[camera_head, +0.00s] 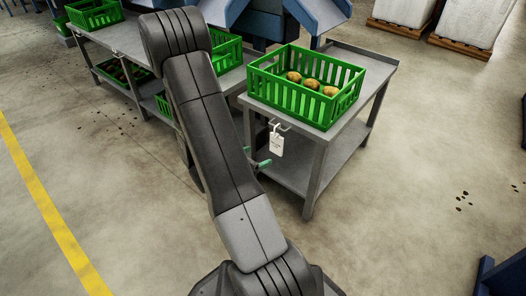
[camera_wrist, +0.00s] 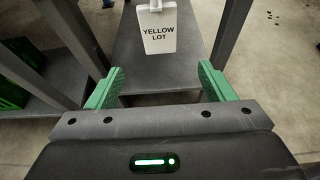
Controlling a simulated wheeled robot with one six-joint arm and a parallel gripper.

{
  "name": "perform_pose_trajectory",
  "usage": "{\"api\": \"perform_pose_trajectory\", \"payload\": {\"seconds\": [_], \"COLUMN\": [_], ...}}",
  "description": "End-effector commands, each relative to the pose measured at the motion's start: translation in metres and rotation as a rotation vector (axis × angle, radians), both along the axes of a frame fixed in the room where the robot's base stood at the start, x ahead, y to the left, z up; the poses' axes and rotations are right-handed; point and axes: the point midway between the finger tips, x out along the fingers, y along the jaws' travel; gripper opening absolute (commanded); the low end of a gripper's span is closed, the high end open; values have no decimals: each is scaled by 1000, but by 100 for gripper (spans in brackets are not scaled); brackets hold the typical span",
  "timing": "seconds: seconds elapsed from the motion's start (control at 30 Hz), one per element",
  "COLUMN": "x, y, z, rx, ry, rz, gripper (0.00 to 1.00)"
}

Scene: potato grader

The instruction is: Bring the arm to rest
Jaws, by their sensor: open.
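My arm (camera_head: 215,130) stretches from the bottom middle of the head view up over the tables at the left. My gripper (camera_wrist: 160,88) shows in the wrist view with its two green fingers apart and nothing between them. In the head view a green fingertip (camera_head: 262,165) shows beside the arm, below the tag; the rest of the gripper is hidden behind the arm. A white tag (camera_wrist: 158,28) reading "YELLOW LOT" hangs ahead of the fingers, apart from them. In the head view the tag (camera_head: 276,144) hangs at the front of the right table.
The right table (camera_head: 318,135) bears a green crate (camera_head: 300,105) with several potatoes. More green crates (camera_head: 94,14) stand on and under the left table (camera_head: 120,38). White sacks on pallets (camera_head: 466,22) stand at the back right. A yellow line (camera_head: 45,200) crosses the floor. Floor at right is mostly clear.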

Motion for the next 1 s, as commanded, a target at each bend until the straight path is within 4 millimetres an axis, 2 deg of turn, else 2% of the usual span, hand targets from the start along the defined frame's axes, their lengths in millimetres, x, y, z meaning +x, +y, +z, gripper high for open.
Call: {"api": "perform_pose_trajectory", "payload": {"seconds": [0.2,0.57,0.77,1.0], "x": [-8,-5,12,47], "y": [6,4,-9,-35], "z": [4,2,-8,-27], "rx": [0,0,0,2], "ry": [0,0,0,0], "rz": [1,0,-3,-5], "gripper": [76,76,76,76]}}
